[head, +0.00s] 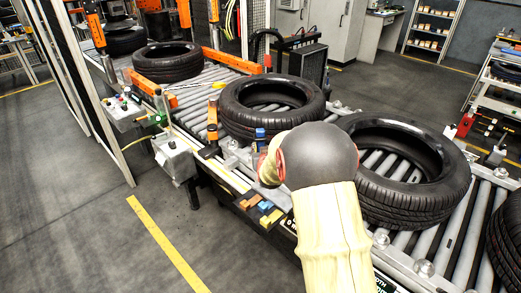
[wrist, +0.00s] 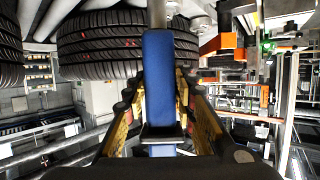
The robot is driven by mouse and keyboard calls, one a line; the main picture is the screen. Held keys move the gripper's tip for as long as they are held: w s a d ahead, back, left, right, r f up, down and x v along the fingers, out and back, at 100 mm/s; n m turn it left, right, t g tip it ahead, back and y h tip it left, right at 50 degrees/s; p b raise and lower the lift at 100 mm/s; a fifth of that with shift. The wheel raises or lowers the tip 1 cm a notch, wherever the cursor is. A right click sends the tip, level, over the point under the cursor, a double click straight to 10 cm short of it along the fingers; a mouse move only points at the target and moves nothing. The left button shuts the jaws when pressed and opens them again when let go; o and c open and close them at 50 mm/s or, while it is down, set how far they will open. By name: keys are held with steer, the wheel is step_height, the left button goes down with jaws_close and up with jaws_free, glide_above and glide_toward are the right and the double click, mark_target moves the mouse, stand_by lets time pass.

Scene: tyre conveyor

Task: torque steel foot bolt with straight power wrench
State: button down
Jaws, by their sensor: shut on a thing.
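The straight power wrench (wrist: 160,80) has a blue body and a grey metal end. In the wrist view it stands lengthwise between the yellow-and-black fingers of my gripper (wrist: 160,90), which are shut on it. Its grey end points to the top of the picture, near a tyre (wrist: 95,45). In the head view my cream and dark grey arm hides the gripper and most of what lies under it. A small blue part shows just beyond the arm, beside the conveyor's near rail; I cannot tell if it is the wrench. I cannot make out the steel foot bolt in either view.
Tyres lie flat on the roller conveyor (head: 455,235), one (head: 405,165) right beside my arm and another (head: 270,105) farther back. A tray with coloured blocks (head: 265,208) hangs at the near rail. Grey control boxes (head: 175,158) stand left. The floor at left is clear.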

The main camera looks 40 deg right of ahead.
steer(key=shift+s+a+f+b, duration=0.1)
steer(key=shift+f+b, duration=0.65)
steer(key=shift+f, duration=0.05)
stand_by(1.8)
steer(key=shift+r+b, duration=0.15)
steer(key=shift+b, duration=0.7)
stand_by(1.5)
steer(key=shift+f+b, duration=0.3)
steer(key=shift+f, duration=0.1)
stand_by(2.7)
